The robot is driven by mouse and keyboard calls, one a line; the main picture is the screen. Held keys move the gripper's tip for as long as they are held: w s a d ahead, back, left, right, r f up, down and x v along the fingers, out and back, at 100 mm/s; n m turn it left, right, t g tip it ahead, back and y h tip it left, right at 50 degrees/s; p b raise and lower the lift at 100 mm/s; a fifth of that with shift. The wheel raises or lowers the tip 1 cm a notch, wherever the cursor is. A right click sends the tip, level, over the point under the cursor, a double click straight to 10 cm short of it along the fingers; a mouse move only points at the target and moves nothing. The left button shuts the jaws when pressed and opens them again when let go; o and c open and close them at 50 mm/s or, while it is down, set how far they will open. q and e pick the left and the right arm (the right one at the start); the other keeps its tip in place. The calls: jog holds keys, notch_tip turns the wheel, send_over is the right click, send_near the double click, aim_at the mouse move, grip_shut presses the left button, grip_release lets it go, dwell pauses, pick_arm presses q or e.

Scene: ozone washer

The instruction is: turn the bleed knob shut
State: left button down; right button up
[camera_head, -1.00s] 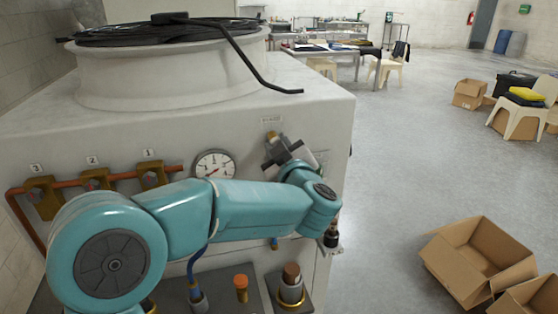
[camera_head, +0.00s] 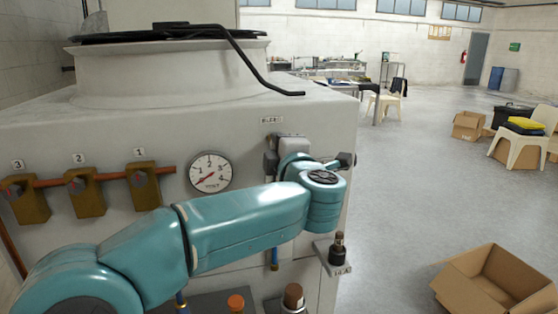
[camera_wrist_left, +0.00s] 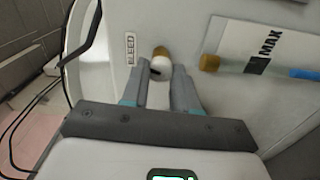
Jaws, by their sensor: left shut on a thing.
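The bleed knob (camera_wrist_left: 165,64) shows in the left wrist view as a small white round part with a dark mark and a brass piece behind it. It sits beside the BLEED label (camera_wrist_left: 131,48). My left gripper (camera_wrist_left: 160,72) has its two grey fingers on either side of the knob, shut on it. In the head view the left gripper (camera_head: 271,152) is against the machine's front, just below the BLEED label (camera_head: 271,120). The knob itself is hidden there by the gripper and wrist. My right gripper is not in view.
A pressure gauge (camera_head: 211,172) and several brass valves on a copper pipe (camera_head: 107,178) are left of the gripper. A small ledge (camera_head: 329,262) with a dark fitting is below the wrist. Cardboard boxes (camera_head: 496,280) lie on the floor at right.

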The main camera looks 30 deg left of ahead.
pick_arm(q)
jog(key=shift+f+n+b, duration=0.2)
jog(key=shift+n+b, duration=1.25)
jog(key=shift+n, duration=0.65)
jog(key=c, duration=0.9)
grip_release()
jog(key=shift+s+r, duration=0.1)
jog(key=shift+o, duration=0.2)
jog(key=shift+d, duration=0.1)
jog(key=b+v, duration=0.1)
jog(key=v, duration=1.5)
jog(key=shift+b, duration=0.35)
